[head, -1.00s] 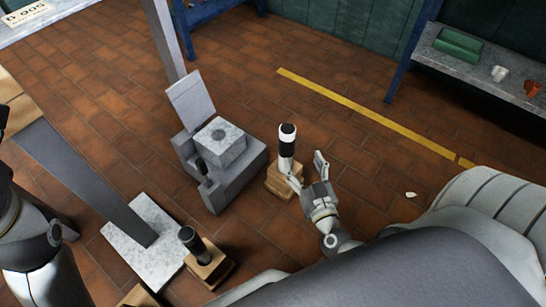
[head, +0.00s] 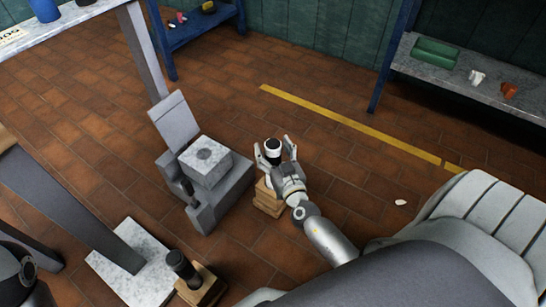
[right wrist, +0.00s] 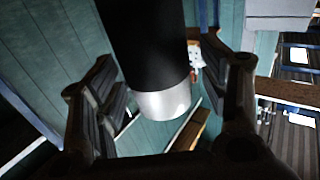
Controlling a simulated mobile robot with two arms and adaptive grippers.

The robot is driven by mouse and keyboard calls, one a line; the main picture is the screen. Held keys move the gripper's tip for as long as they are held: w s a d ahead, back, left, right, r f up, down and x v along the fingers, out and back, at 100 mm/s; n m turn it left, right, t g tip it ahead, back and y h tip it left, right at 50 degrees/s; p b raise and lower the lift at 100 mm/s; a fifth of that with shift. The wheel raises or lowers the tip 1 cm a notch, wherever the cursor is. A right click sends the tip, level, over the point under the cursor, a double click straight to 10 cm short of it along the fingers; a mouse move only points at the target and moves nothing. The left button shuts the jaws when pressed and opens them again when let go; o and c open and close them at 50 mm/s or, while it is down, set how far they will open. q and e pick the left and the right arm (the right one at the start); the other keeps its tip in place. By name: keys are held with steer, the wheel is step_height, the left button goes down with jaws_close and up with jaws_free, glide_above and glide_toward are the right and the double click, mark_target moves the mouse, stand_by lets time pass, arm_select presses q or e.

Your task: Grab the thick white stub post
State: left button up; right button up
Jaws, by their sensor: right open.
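The thick white stub post (head: 272,153) stands upright on a wooden block base (head: 268,202), with a wide black band near its top. In the right wrist view, the post (right wrist: 163,103) shows as a black cylinder with a white end part. My right gripper (head: 276,145) is open, with one finger on each side of the post's upper part. In the right wrist view, gaps show between the post and the fingers of the gripper (right wrist: 168,95). The gripper hides much of the lower post.
A grey fixture with a pale speckled block (head: 205,160) stands just left of the post. A dark post (head: 180,266) on a wooden block is at lower left, beside a speckled slab (head: 115,265). Open brick floor lies behind, up to a yellow line (head: 350,125).

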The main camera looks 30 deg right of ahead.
steer(key=shift+w, duration=0.1)
steer(key=shift+c, duration=0.2)
jaws_close()
steer(key=shift+r, duration=0.1)
steer(key=shift+r, duration=0.1)
